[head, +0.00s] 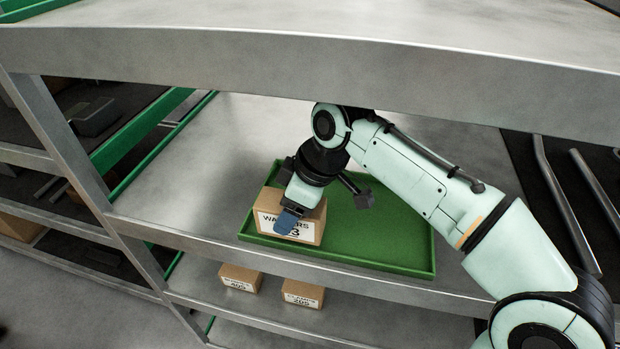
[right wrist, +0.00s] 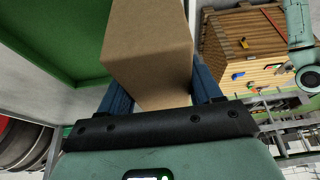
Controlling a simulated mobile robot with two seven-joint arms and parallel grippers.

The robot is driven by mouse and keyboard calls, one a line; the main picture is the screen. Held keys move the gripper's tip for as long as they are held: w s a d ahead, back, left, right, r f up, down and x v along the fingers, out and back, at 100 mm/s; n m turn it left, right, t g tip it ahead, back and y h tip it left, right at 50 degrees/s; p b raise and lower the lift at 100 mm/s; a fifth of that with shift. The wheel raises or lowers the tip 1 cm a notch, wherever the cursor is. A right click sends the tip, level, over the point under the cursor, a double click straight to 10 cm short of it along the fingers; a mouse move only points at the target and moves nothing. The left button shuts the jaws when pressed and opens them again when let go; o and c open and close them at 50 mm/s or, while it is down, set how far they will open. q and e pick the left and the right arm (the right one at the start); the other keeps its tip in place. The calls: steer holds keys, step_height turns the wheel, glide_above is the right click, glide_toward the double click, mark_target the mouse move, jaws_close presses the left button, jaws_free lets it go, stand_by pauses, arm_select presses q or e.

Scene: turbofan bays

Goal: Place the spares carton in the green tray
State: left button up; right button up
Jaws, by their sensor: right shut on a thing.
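A brown carton (head: 268,204) with a white printed label, partly covered by a finger, is at the left end of the green tray (head: 415,262). My right gripper (head: 290,218) is shut on this carton, reaching down from above. In the right wrist view the carton (right wrist: 150,45) sits between the two blue fingers of the gripper (right wrist: 162,88), and the green tray (right wrist: 55,45) is beside it at the upper left. The carton overlaps the tray's left part; whether it touches the tray floor cannot be told. The rest of the tray looks empty. My left gripper is not in view.
The tray stands on a grey metal shelf (head: 180,195), with bare shelf to its left. Another shelf board (head: 300,55) hangs low above. Two small labelled cartons (head: 240,278) (head: 303,294) sit on the shelf below. Metal tubes (head: 568,205) lie at the right.

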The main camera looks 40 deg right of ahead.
steer(key=w+d+f, duration=0.1)
steer(key=w+d, duration=0.1)
steer(key=w+d+f+p, duration=0.1)
steer(key=w+d, duration=0.2)
steer(key=w+d+f+p, duration=0.1)
steer(key=w+d, duration=0.1)
steer(key=d, duration=0.1)
steer(key=shift+w+d+f, duration=0.1)
steer(key=shift+w+d, duration=0.05)
steer(key=shift+d, duration=0.05)
steer(key=shift+f, duration=0.25)
steer(key=shift+s+r, duration=0.15)
steer(key=shift+s, duration=0.1)
steer(key=shift+w+f, duration=0.15)
steer(key=shift+f, duration=0.1)
steer(key=o, duration=1.2)
steer(key=shift+o, duration=0.6)
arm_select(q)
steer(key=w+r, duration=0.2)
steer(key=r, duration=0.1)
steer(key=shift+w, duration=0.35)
